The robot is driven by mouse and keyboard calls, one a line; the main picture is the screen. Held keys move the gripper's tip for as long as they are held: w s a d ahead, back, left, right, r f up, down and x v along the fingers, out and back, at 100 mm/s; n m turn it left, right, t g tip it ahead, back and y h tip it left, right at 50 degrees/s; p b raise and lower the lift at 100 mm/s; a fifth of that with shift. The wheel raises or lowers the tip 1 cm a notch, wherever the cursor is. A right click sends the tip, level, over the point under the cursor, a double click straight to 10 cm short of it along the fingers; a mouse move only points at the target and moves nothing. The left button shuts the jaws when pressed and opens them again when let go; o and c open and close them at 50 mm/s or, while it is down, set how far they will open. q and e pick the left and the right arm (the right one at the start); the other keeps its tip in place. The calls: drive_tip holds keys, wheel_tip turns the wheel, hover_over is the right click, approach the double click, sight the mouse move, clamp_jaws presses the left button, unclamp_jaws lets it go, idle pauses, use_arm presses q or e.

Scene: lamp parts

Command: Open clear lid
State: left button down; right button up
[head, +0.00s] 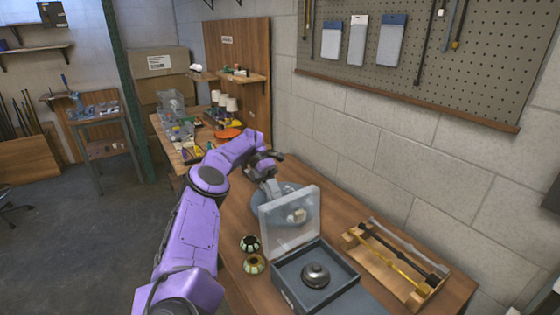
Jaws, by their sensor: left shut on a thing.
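The clear lid (279,229) stands raised, close to upright, along the back-left side of a grey box (318,291) on the wooden workbench. The box is open at the top, and a shiny dark metal dome (315,275) sits inside it. My left gripper (271,188) reaches over from the left and is shut at the lid's top edge, near its left corner. The fingertips are small and partly hidden, so the exact contact is hard to see. My right gripper is not in view.
Two small striped cup-like parts (252,254) stand left of the box. A wooden rack (395,262) with dark and brass rods is on the right. A blue-grey round object (296,194) lies behind the lid. A cluttered bench (185,140) is farther back.

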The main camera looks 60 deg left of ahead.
use_arm(q)
drive_tip(key=shift+s+f, duration=0.15)
drive_tip(key=shift+f, duration=0.2)
drive_tip(key=c, duration=1.2)
unclamp_jaws()
drive_tip(key=shift+o, duration=0.2)
drive_tip(key=shift+r, duration=0.15)
drive_tip(key=shift+w, duration=0.2)
